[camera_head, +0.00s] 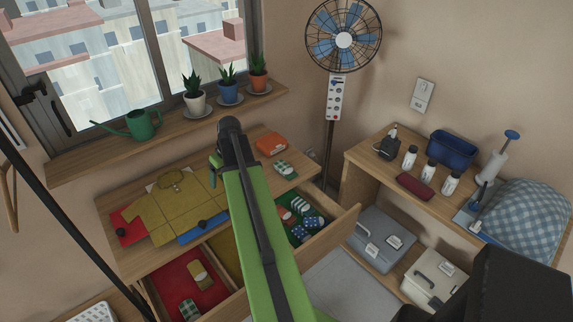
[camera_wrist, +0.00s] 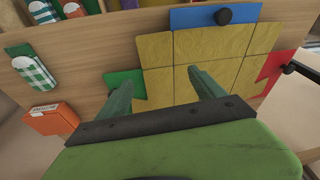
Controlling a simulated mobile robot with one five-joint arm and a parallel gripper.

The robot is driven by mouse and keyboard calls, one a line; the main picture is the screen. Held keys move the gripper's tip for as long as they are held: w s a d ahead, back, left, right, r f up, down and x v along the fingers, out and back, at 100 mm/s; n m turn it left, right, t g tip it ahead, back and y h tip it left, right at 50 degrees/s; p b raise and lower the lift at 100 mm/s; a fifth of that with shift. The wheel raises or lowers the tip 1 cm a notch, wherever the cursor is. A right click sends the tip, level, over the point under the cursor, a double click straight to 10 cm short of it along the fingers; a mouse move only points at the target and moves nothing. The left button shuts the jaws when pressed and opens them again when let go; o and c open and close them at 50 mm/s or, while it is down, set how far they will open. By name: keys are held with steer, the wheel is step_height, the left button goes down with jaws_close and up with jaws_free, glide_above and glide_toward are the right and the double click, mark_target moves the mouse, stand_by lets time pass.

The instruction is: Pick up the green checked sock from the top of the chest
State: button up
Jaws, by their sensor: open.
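The green checked sock (camera_head: 285,169), green and white, lies folded on top of the wooden chest (camera_head: 305,182), near its right end and close to the front edge. In the wrist view the sock (camera_wrist: 34,73) is at the far left, clear of the jaws. My gripper (camera_head: 214,167) is above the chest top, left of the sock; my arm hides part of it in the head view. In the wrist view my gripper (camera_wrist: 160,80) has its two green fingers spread apart with nothing between them, over the yellow folding board (camera_wrist: 195,60).
An orange box (camera_head: 270,144) lies behind the sock. The open drawer (camera_head: 335,225) in front holds several folded socks; another green checked one (camera_head: 188,309) lies in its red compartment. A fan (camera_head: 343,40) stands behind, and a shelf unit (camera_head: 358,152) stands at right.

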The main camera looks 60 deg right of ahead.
steer(key=s+d+r+m+t+h+p, duration=0.1)
steer(key=s+d, duration=0.3)
steer(key=d, duration=0.5)
steer(key=s+d+r, duration=0.2)
steer(key=s+d, duration=0.3)
steer(key=d, duration=0.3)
steer(key=p, duration=0.1)
glide_toward(288, 170)
steer(key=f+b, duration=0.1)
steer(key=b, duration=0.4)
steer(key=w+f+b, duration=0.1)
steer(key=f+b, duration=0.1)
steer(key=b, duration=0.4)
steer(key=shift+f+h, duration=0.15)
steer(key=shift+h, duration=0.25)
steer(key=shift+w+d+f+b, duration=0.1)
steer(key=shift+w+f+b, duration=0.1)
steer(key=shift+f+b, duration=0.15)
steer(key=shift+r+t, duration=0.15)
steer(key=shift+t, duration=0.15)
steer(key=b+x, duration=0.5)
steer(key=shift+s+f, duration=0.1)
steer(key=shift+f, duration=0.2)
steer(key=shift+r, duration=0.2)
steer(key=c, duration=1.4)
